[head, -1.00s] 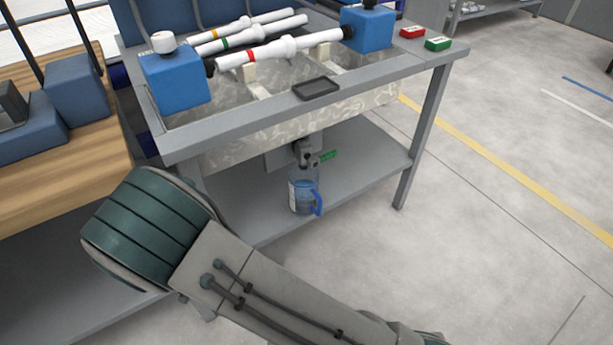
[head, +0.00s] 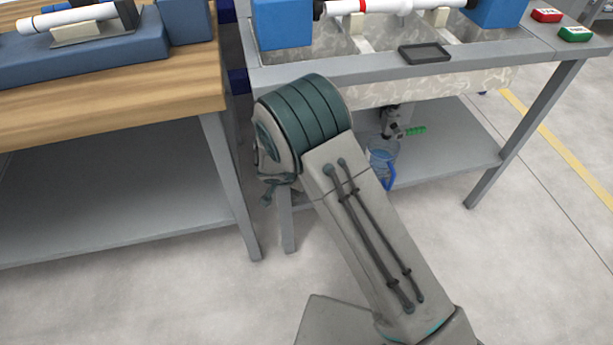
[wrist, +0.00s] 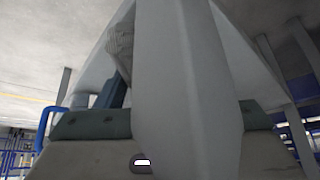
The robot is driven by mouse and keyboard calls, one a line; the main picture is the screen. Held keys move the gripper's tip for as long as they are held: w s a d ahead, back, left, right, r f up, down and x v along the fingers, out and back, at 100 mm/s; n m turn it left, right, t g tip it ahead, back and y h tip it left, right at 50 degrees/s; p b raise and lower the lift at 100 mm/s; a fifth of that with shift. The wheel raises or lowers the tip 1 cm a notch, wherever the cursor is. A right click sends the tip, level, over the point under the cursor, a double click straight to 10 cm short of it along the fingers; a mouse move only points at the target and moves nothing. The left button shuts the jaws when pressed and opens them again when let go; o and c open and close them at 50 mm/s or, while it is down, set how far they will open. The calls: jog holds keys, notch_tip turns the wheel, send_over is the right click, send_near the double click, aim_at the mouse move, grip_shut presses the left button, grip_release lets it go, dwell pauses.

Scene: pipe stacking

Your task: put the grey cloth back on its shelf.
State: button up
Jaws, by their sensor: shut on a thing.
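The grey cloth (wrist: 120,45) shows as a finely patterned patch at the upper left of the wrist view. My gripper (wrist: 116,84) is shut on it; one dark finger shows just below the patch. A large smooth pale-grey shape (wrist: 187,90) covers the middle of that view and hides the other finger. I cannot tell whether this shape is part of the cloth. In the head view my arm hides the gripper and the cloth. The lower shelf of the wood-topped bench (head: 110,205) and the lower shelf of the sink bench (head: 455,150) are in view.
A blue jug (head: 383,160) stands on the sink bench's shelf, partly behind my arm. A small black tray (head: 425,53) lies on the sink bench's front edge. Bench legs (head: 235,190) stand left of my arm. The floor at right is clear.

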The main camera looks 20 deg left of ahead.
jog(key=w, duration=0.2)
jog(key=w+d, duration=0.1)
jog(key=w, duration=0.2)
jog(key=shift+d, duration=0.1)
jog(key=shift+f+b, duration=0.7)
jog(key=shift+f, duration=1.05)
jog(key=shift+f+b, duration=0.2)
jog(key=shift+b, duration=0.1)
jog(key=o, duration=1)
jog(key=shift+r, duration=0.1)
jog(key=shift+c, duration=0.2)
jog(key=shift+r+p, duration=0.25)
jog(key=shift+p, duration=0.2)
jog(key=p+v, duration=0.2)
jog(key=v, duration=1)
jog(key=shift+f, duration=0.1)
